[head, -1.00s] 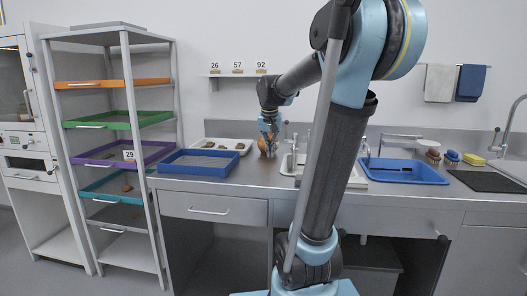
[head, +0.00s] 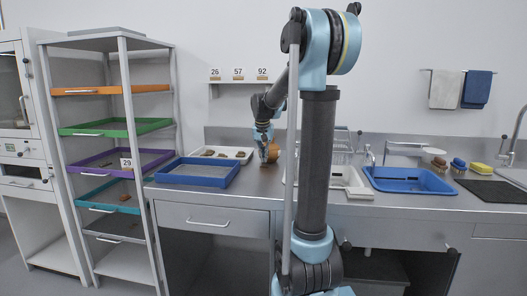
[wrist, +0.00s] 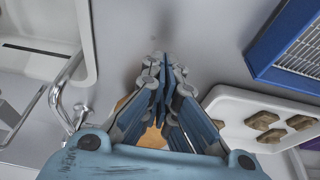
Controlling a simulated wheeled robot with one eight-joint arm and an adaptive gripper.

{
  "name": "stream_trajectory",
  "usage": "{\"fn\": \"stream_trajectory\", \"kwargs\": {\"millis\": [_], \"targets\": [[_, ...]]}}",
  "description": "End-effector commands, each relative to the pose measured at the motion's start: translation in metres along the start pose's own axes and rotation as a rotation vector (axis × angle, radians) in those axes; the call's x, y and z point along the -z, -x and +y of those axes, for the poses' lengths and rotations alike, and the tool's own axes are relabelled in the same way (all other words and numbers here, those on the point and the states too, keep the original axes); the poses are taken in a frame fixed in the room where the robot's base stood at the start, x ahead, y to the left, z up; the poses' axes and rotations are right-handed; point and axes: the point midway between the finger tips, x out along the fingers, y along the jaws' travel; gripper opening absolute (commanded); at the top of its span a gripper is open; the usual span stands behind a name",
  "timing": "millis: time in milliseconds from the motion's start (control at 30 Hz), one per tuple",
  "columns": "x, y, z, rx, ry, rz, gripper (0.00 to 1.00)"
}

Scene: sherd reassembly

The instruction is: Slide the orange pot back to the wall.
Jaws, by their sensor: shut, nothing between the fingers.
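The orange pot (head: 274,152) stands on the steel counter near the back, left of the sink, partly hidden by my gripper. My gripper (head: 264,158) is low at the pot's left front side, with its fingers together and empty. In the wrist view, my gripper (wrist: 158,68) shows closed fingertips over the grey counter. Patches of the orange pot (wrist: 152,138) show behind and between the finger links, and most of it is hidden there. I cannot tell whether the fingers touch the pot. The wall (head: 390,100) rises behind the counter with a low steel backsplash.
A blue tray (head: 200,180) and a white tray (head: 243,158) with brown sherds lie left of the pot. A white drainer tray (head: 352,188), rack and tap (head: 371,153) are to the right, then a blue basin (head: 410,190). A small shelf hangs above.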

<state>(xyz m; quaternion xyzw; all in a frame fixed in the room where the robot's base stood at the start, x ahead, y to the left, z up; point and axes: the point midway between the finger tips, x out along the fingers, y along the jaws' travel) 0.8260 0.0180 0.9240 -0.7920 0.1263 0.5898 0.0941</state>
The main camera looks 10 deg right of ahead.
Motion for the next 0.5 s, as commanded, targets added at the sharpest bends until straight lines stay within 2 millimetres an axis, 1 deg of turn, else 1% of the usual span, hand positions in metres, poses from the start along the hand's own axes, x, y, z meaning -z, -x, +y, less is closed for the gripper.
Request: {"fn": "stream_trajectory", "kwargs": {"millis": [33, 200, 300, 500], "targets": [[0.0, -0.009, 0.0, 0.0, 0.0, 0.0, 0.0], [0.0, -0.037, 0.0, 0.0, 0.0, 0.0, 0.0], [0.015, -0.039, 0.001, 0.0, -0.001, 0.0, 0.0], [0.032, -0.044, 0.0, 0.0, 0.0, 0.0, 0.0]]}}
